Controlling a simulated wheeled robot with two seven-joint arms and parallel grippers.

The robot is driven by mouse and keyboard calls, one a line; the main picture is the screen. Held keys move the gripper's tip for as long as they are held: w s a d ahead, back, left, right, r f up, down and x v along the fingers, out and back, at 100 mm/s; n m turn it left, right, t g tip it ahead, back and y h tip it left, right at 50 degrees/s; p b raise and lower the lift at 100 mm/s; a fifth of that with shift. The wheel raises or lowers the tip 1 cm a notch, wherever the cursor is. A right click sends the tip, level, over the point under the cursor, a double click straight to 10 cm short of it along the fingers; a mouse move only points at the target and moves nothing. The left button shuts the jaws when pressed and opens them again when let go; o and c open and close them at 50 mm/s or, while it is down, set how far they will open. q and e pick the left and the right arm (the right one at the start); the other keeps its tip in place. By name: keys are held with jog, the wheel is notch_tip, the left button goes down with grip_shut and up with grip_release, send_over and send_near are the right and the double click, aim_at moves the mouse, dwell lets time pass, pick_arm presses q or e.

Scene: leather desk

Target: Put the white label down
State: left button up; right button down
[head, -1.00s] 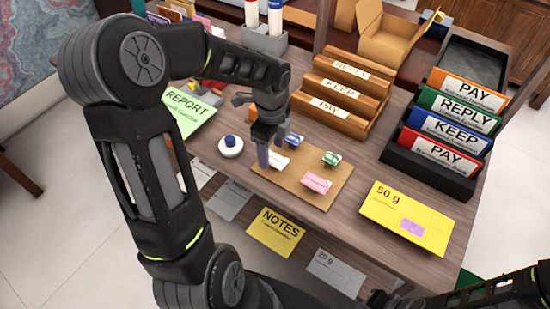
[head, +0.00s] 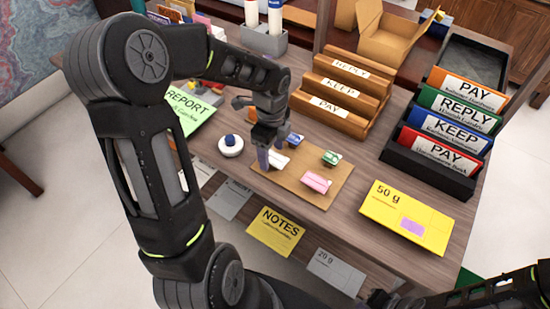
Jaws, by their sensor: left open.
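The white label (head: 279,161) lies on the left part of a tan wooden board (head: 295,190) on the desk. My left gripper (head: 269,158) points down right at the white label, with its jaws open; one finger shows on the label's left side. The other finger is partly hidden, and I cannot tell if either touches the label. A blue label (head: 295,140), a green label (head: 331,158) and a pink label (head: 316,182) lie on the same board. My right arm shows at the bottom right, its gripper dark and mostly cut off.
A round white dish with a blue top (head: 231,145) stands left of the board. Wooden stepped holders (head: 335,100) stand behind it. A black rack of coloured binders (head: 430,175) stands to the right. A yellow 50 g envelope (head: 405,215) lies near the front edge.

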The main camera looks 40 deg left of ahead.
aim_at(272, 157)
pick_arm(q)
jog(key=shift+f, duration=0.2)
jog(key=shift+c, duration=0.3)
grip_shut()
dwell(0.5)
jog(key=shift+r, duration=0.1)
notch_tip(272, 157, up, 10)
jog(key=shift+r, duration=0.2)
dwell(0.4)
dwell(0.8)
